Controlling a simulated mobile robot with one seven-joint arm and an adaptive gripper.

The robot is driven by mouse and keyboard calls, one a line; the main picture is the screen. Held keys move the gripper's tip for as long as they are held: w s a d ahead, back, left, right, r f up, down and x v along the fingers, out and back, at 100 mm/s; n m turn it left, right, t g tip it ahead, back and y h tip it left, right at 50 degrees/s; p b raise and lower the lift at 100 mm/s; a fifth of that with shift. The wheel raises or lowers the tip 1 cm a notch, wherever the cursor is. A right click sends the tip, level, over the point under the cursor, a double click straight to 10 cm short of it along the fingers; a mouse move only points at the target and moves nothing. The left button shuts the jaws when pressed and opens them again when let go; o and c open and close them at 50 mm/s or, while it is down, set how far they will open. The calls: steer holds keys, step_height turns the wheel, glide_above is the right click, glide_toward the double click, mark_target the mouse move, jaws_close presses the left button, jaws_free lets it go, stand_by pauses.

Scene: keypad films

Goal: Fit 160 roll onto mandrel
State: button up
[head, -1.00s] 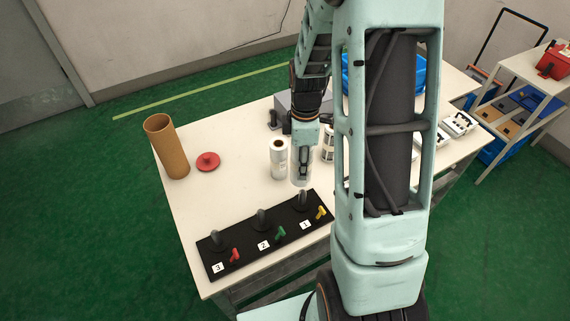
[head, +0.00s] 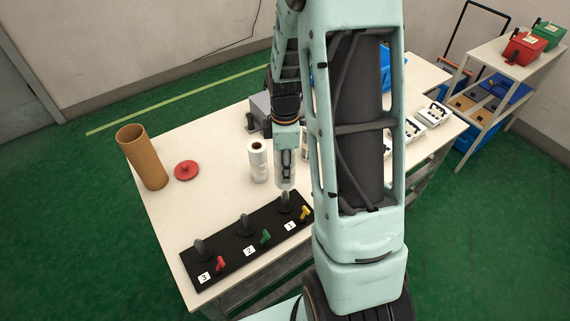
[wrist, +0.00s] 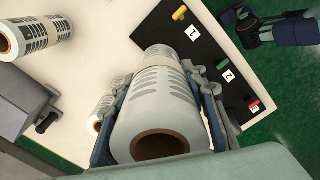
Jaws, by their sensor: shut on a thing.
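My gripper (head: 286,165) is shut on a white printed film roll (head: 286,180), held about upright. In the wrist view the held roll (wrist: 160,105) lies between both fingers, its brown core facing the camera. Its lower end is close to the dark mandrel post by label 1 (head: 285,201) on the black board (head: 223,243); I cannot tell whether they touch. Posts by labels 2 (head: 244,226) and 3 (head: 201,247) stand bare. Another white roll (head: 258,163) stands on the table to the left of my gripper. No 160 mark is readable.
Yellow (head: 305,213), green (head: 265,237) and red (head: 221,264) levers stand beside the posts. A brown tube (head: 143,160) and a red disc (head: 186,171) are on the left of the white table. A grey box (head: 260,112) sits behind my gripper.

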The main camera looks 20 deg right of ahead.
mark_target(285, 191)
steer(key=shift+f+b, duration=1.2)
steer(key=shift+f, duration=0.7)
steer(key=shift+f+b, duration=3.3)
steer(key=shift+f, duration=0.75)
steer(key=o, duration=1.3)
steer(key=shift+r, duration=0.1)
step_height(285, 191, up, 12)
